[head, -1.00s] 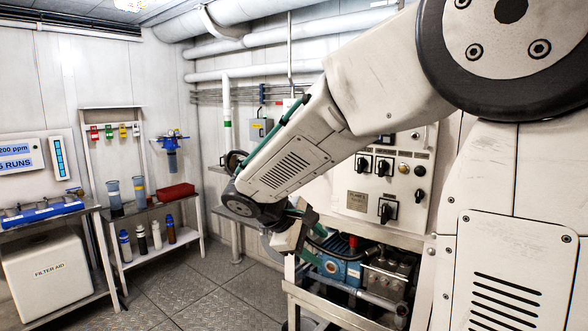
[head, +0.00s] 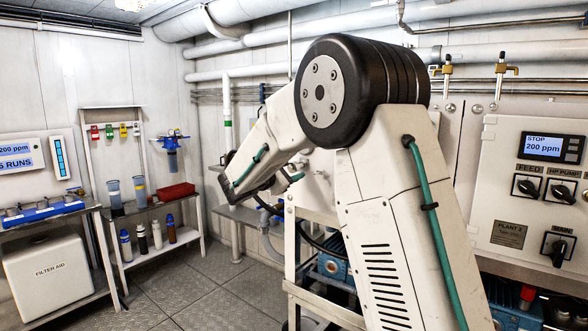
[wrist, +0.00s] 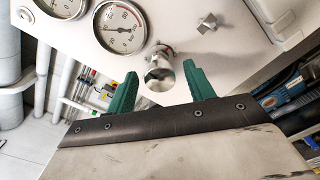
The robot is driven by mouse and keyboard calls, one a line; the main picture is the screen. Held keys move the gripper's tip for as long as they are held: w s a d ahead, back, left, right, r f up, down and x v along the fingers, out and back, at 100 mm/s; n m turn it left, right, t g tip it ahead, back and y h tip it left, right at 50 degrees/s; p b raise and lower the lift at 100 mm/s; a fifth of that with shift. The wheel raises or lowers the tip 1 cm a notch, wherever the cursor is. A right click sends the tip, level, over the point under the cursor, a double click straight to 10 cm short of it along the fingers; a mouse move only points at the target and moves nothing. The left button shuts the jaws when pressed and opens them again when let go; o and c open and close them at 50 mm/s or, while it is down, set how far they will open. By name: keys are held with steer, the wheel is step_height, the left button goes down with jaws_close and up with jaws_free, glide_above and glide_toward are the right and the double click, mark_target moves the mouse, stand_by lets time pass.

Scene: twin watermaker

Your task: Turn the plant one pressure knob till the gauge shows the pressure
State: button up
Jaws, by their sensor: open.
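In the wrist view, a round silver knob (wrist: 159,74) sticks out from a pale panel (wrist: 235,50). The green fingers of my open gripper (wrist: 160,70) stand one on each side of the knob, and nothing shows that they touch it. A second gauge (wrist: 60,5) is partly cut off at the top left. In the head view, my arm covers most of the plant one panel, and the knob cannot be made out there.
A smaller square-headed silver fitting (wrist: 207,23) is right of the knob. In the head view, the Plant 2 panel (head: 510,190) with its switches stands at the right. A shelf with bottles (head: 147,238) is at the left. The floor (head: 200,285) between is clear.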

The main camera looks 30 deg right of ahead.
steer(key=shift+x, duration=0.85)
steer(key=c, duration=1)
steer(key=shift+m, duration=2.9)
